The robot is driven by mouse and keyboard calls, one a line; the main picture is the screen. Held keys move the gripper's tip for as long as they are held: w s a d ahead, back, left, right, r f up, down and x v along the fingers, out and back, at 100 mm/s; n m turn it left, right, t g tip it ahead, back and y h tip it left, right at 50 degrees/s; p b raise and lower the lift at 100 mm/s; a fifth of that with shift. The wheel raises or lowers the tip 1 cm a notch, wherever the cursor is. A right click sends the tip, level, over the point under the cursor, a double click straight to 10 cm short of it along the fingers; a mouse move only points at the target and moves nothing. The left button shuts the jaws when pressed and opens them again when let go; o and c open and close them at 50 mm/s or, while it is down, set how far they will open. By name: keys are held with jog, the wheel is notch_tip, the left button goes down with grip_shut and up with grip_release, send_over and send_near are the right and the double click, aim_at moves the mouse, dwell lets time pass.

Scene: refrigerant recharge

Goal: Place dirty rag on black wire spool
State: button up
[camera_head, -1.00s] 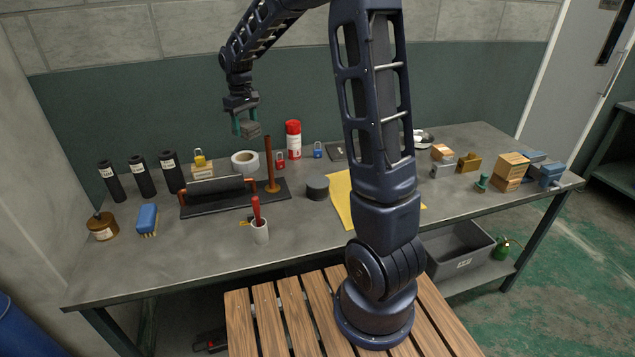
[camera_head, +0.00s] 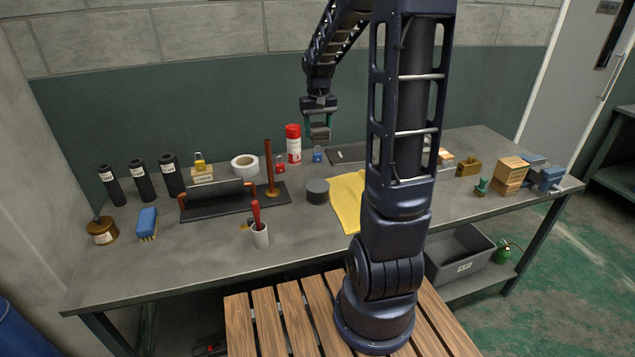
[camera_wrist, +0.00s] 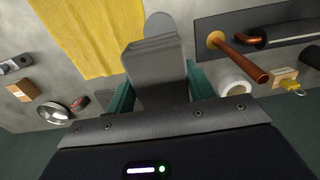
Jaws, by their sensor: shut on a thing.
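The dirty rag is a grey folded block (camera_wrist: 155,65) between the two green fingers of my gripper (camera_head: 319,127). My gripper is shut on it and holds it up in the air over the back of the bench. A dark grey, short round cylinder (camera_head: 317,191), which looks like the black wire spool, stands on the bench left of the yellow cloth. In the head view it appears below my gripper and apart from it. In the wrist view the cylinder's round top (camera_wrist: 160,24) shows partly, with the rag hiding the rest.
A yellow cloth (camera_head: 349,200) lies beside the cylinder, partly behind my arm. A dark stand with an upright brown post (camera_head: 270,168) is to its left. A red-and-white can (camera_head: 293,145) and a blue padlock (camera_head: 318,154) stand behind it. The bench front is mostly clear.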

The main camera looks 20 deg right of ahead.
aim_at(318, 185)
notch_tip(318, 185, down, 19)
jog(key=shift+r, duration=0.15)
dwell(0.5)
jog(key=o, duration=1)
notch_tip(318, 185, up, 12)
jog(key=s+r+t, duration=0.1)
jog(key=s+r, duration=0.4)
jog(key=s, duration=0.3)
jog(key=s+r+t, duration=0.2)
jog(key=s+r, duration=0.3)
jog(key=s, duration=0.4)
jog(key=s+a+r+t, duration=0.1)
jog(key=s+r, duration=0.4)
jog(key=s, duration=0.4)
jog(key=shift+s+r+t, duration=0.15)
jog(key=shift+r+t, duration=0.05)
jog(key=shift+t, duration=0.1)
